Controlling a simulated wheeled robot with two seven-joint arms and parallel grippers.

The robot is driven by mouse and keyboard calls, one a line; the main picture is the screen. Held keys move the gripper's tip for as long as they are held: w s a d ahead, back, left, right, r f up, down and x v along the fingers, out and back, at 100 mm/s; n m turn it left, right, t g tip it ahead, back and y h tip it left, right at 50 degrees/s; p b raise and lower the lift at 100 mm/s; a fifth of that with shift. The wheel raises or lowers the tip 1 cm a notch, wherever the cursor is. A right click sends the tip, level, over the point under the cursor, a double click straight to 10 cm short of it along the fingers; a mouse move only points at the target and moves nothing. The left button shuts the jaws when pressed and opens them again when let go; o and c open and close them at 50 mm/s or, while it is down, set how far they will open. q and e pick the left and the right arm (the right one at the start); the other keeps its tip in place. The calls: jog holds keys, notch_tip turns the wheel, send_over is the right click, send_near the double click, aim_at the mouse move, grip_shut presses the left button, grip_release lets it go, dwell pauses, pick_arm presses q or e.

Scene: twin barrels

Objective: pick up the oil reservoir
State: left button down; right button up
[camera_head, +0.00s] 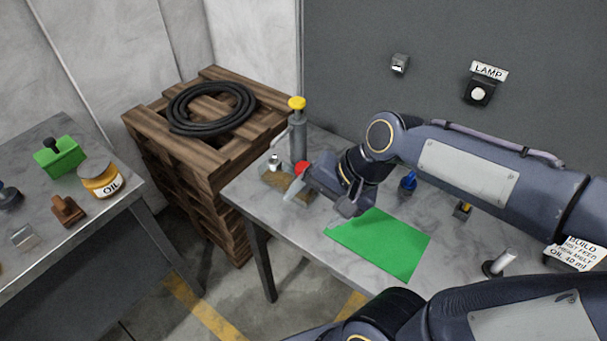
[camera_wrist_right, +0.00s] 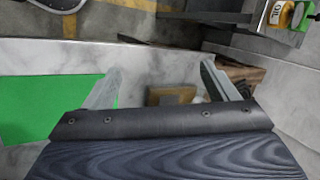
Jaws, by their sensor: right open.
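The oil reservoir, an amber jar with a white OIL label (camera_head: 100,181), stands on the left table in the head view. It also shows at the top right of the right wrist view (camera_wrist_right: 279,14), partly cut off. My right gripper (camera_head: 318,200) is over the other table, beside a tan block and well to the right of the jar. Its two fingers are spread and empty in the right wrist view (camera_wrist_right: 163,68). My left gripper is not in view.
The left table also holds a green block (camera_head: 60,157) and a brown block (camera_head: 68,211). Stacked pallets (camera_head: 190,160) with a coiled black hose (camera_head: 212,108) stand between the tables. A grey cylinder with a yellow top (camera_head: 298,135) stands near my right gripper, by a green mat (camera_head: 380,245).

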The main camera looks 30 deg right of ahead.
jog(key=w+d+m+g+p, duration=0.1)
jog(key=w+d+m, duration=0.1)
jog(key=w+m, duration=0.2)
jog(key=m+g+h+p, duration=0.3)
jog(key=m+h+p, duration=0.1)
jog(key=m, duration=1.3)
send_near(288, 174)
jog(key=shift+s+a+f, duration=0.2)
jog(key=shift+s+a, duration=0.05)
jog(key=shift+a, duration=0.05)
jog(key=shift+w+f+m+h, duration=0.2)
jog(key=shift+f+m+h, duration=0.05)
jog(key=shift+m+h, duration=0.05)
notch_tip(288, 174, down, 7)
jog(key=shift+d+f+p, duration=0.1)
jog(key=shift+f+p, duration=0.1)
jog(key=shift+p, duration=0.5)
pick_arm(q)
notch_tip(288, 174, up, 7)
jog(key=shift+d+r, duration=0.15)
pick_arm(e)
jog(key=shift+w, duration=0.1)
jog(key=c, duration=1.3)
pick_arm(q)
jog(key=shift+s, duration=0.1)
pick_arm(e)
jog(key=shift+r, duration=0.1)
